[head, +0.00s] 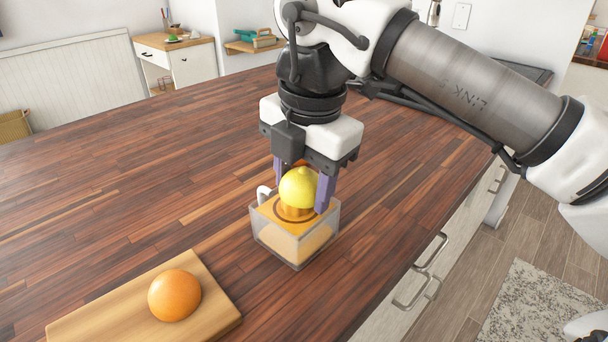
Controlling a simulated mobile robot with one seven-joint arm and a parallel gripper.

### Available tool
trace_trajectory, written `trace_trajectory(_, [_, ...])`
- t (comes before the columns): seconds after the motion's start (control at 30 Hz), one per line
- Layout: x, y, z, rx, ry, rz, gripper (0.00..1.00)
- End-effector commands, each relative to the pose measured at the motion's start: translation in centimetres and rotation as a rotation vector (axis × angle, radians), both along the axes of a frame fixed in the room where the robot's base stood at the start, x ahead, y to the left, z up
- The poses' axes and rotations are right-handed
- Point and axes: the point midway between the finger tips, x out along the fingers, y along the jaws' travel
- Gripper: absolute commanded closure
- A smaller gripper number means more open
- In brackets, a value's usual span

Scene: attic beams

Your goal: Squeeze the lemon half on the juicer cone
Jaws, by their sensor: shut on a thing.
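The lemon half (298,187), a yellow dome with its nub up, sits over the orange cone on top of the juicer. The juicer (293,243) is a clear-walled box with an orange top, standing on the wooden counter. My gripper (301,191) points down over it, with one purple finger on each side of the lemon half, shut on it. The cone is mostly hidden under the lemon half; only an orange part shows below it. I cannot tell how firmly the lemon presses on the cone.
A wooden cutting board (112,318) lies at the front left with a round orange fruit (174,295) on it. A small white handle or spout (263,195) shows at the juicer's left.

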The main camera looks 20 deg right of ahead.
Motion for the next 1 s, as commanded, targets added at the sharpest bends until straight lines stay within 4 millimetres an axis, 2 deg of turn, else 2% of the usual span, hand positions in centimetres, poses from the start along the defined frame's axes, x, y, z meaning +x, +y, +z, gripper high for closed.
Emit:
trace_trajectory(0.03, [-0.18, 1.23, 0.63, -0.181, 0.057, -0.015, 0.89])
trace_trajectory(0.23, [-0.16, 1.25, 0.65, -0.182, 0.054, 0.054, 0.89])
trace_trajectory(0.5, [0.48, 1.65, 1.12, -0.192, 0.02, 0.456, 0.89])
trace_trajectory(0.6, [0.62, 1.71, 1.28, -0.193, 0.012, 0.531, 0.89])
trace_trajectory(0.87, [0.7, 1.7, 1.51, -0.193, 0.008, 0.547, 0.89])
trace_trajectory(1.0, [0.62, 1.59, 1.33, -0.193, 0.016, 0.464, 0.89])
